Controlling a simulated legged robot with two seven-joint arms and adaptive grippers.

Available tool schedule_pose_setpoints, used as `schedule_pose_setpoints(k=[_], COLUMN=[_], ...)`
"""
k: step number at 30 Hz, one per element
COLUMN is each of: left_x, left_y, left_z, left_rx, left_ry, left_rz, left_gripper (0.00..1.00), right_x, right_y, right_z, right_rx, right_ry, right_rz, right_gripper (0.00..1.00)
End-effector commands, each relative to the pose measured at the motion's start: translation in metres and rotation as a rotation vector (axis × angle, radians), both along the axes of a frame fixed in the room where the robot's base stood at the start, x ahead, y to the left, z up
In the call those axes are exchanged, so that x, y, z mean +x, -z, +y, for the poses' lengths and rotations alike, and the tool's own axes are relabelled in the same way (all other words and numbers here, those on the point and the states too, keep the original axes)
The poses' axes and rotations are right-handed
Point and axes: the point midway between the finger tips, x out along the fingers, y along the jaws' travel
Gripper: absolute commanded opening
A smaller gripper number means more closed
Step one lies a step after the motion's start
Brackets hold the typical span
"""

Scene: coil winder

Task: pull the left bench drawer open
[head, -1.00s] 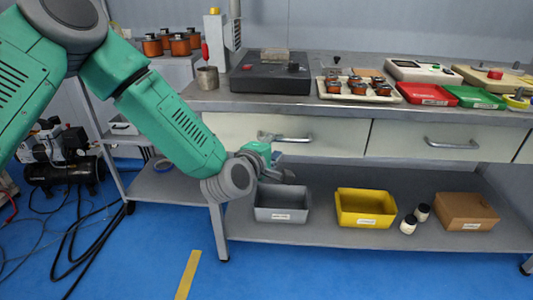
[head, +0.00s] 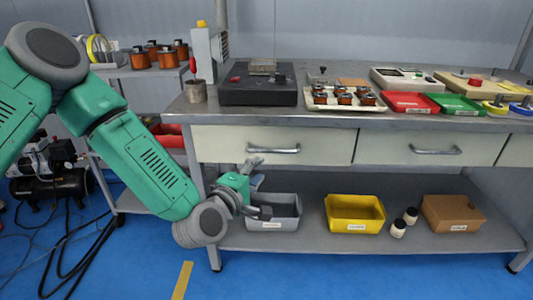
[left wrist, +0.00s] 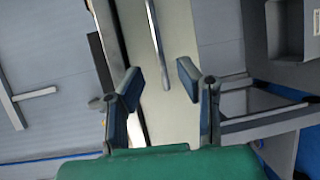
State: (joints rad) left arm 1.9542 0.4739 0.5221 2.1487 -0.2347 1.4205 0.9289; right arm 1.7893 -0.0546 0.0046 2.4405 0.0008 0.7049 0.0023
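The left bench drawer (head: 322,146) has a cream front and looks shut, level with the drawer to its right. My right gripper is not in view.
A grey bin (head: 285,222), a yellow bin (head: 355,226) and a brown box (head: 452,213) stand on the lower shelf (head: 315,241). A tray of coils (head: 318,105) and a black machine (head: 258,92) are on the benchtop. Blue floor in front is open.

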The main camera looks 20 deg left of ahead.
Motion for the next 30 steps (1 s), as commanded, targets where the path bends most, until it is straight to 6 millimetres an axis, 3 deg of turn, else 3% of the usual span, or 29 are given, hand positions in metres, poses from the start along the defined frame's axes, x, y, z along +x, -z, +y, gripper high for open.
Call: schedule_pose_setpoints(k=[1,6,14,20,30], left_x=[-0.002,-0.013,-0.024,0.001,0.071], left_y=[0.005,0.019,0.03,0.027,0.015], left_z=[-0.001,0.0,0.003,0.0,-0.008], left_rx=[0.009,0.047,0.071,0.072,0.072], left_ry=[0.001,-0.005,-0.022,-0.024,-0.023], left_rz=[-0.029,-0.173,-0.273,-0.279,-0.278], left_gripper=[0.31,0.31,0.31,0.31,0.31], right_x=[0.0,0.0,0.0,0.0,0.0], right_y=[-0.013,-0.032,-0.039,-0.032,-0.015], right_z=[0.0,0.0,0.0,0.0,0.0], right_rx=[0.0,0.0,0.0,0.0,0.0], right_ry=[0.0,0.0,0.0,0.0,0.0], right_rz=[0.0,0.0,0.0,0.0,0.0], right_gripper=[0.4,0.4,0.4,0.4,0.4])
